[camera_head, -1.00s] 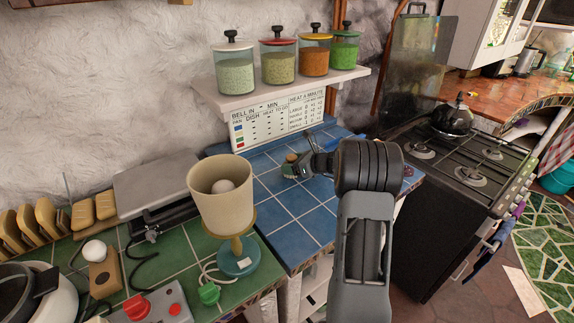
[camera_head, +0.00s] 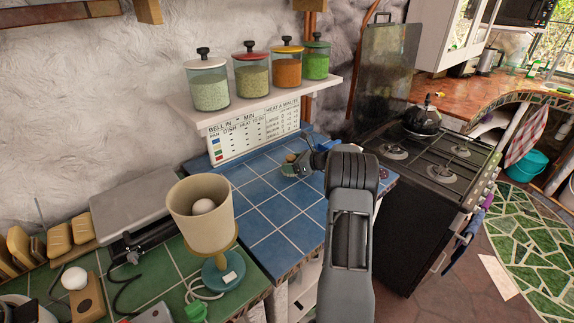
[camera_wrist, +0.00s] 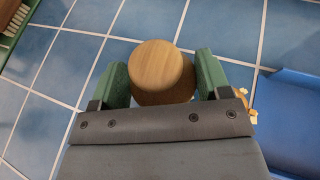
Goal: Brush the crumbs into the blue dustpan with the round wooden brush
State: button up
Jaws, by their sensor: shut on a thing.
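The round wooden brush shows its light wooden top (camera_wrist: 162,72) in the wrist view, between the green finger pads of my gripper (camera_wrist: 160,82). My gripper is shut on it. In the head view, my gripper (camera_head: 298,164) holds the brush low over the blue tiled counter; its bristles are hidden in the wrist view. Pale crumbs (camera_wrist: 249,110) lie right of the gripper, close to the left edge of the blue dustpan (camera_wrist: 292,112). The dustpan also shows in the head view (camera_head: 327,145), partly hidden behind my arm. Whether any crumbs lie under the gripper cannot be seen.
A lamp (camera_head: 203,215) stands on the green tiles at the front left. A shelf (camera_head: 260,98) with several jars overhangs the counter's back, above a sign (camera_head: 253,130). The stove (camera_head: 430,170) with a kettle is at the right. The blue tiles left of my gripper are clear.

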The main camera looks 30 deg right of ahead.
jog(key=d, duration=0.3)
jog(key=shift+w+d+f+p, duration=0.2)
jog(key=shift+w+p, duration=0.1)
jog(key=shift+p, duration=0.1)
jog(key=shift+d+r, duration=0.2)
jog(key=shift+d, duration=0.05)
notch_tip(320, 180, up, 7)
jog(key=p, duration=0.4)
jog(key=shift+p, duration=0.4)
jog(key=shift+w, duration=0.1)
